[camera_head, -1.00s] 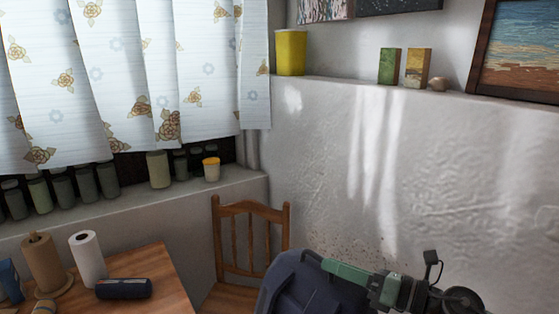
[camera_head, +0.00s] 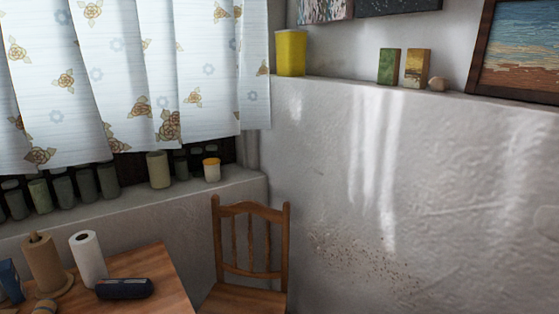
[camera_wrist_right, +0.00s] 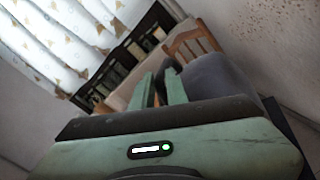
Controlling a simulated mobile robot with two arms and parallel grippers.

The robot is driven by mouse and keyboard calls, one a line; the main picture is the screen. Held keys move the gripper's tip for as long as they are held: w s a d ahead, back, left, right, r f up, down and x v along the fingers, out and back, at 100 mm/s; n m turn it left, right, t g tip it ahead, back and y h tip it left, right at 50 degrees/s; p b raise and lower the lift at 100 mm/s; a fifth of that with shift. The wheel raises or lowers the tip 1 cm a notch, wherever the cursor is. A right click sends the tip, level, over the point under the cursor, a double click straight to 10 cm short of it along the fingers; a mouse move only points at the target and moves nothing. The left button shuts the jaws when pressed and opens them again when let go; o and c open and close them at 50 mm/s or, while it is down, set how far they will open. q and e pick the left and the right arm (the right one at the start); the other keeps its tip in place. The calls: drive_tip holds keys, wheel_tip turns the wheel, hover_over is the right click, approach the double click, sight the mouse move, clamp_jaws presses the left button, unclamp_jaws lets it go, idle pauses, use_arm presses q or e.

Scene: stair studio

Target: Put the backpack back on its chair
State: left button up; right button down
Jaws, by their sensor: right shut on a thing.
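The wooden chair (camera_head: 250,240) stands in the corner beside the table, its backrest and part of its seat showing in the head view. The seat part I see is bare. My right gripper (camera_wrist_right: 162,84) is at the middle of the right wrist view, its green fingers shut on the dark blue-grey backpack (camera_wrist_right: 220,78). The backpack is partly hidden behind the gripper body. The chair's backrest also shows beyond the backpack in that view (camera_wrist_right: 192,42). The head view shows neither the backpack nor my right gripper. My left gripper is in no view.
A wooden table (camera_head: 160,270) left of the chair holds paper rolls (camera_head: 88,258) and a dark blue case (camera_head: 124,289). Jars (camera_head: 158,169) line the window sill under a flowered curtain (camera_head: 140,70). A white wall (camera_head: 400,170) closes the right side.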

drive_tip(key=s+d+h, duration=0.1)
drive_tip(key=s+d+m+h, duration=0.1)
drive_tip(key=s, duration=0.1)
drive_tip(key=s+d+m+t+h, duration=0.1)
drive_tip(key=s, duration=0.1)
drive_tip(key=shift+d+r+h, duration=0.1)
drive_tip(key=shift+d+h, duration=0.2)
drive_tip(key=shift+d, duration=0.1)
drive_tip(key=shift+a+r+m+h, duration=0.1)
drive_tip(key=shift+m+h, duration=0.2)
drive_tip(key=shift+m, duration=0.1)
drive_tip(key=shift+w+a+r+m+h, duration=0.1)
drive_tip(key=shift+w+m+h, duration=0.05)
drive_tip(key=shift+m+h, duration=0.15)
drive_tip(key=shift+w+a+r+m+t+h, duration=0.1)
drive_tip(key=shift+a+r+m+t+h, duration=0.1)
drive_tip(key=shift+m+h, duration=0.35)
drive_tip(key=shift+w+a+r+m+t+h, duration=0.15)
drive_tip(key=shift+m+h, duration=0.1)
drive_tip(key=shift+h, duration=0.6)
wheel_tip(320, 180, down, 2)
drive_tip(key=shift+f+b, duration=0.1)
drive_tip(key=shift+b, duration=0.95)
drive_tip(key=shift+f, duration=0.2)
drive_tip(key=shift+r, duration=0.1)
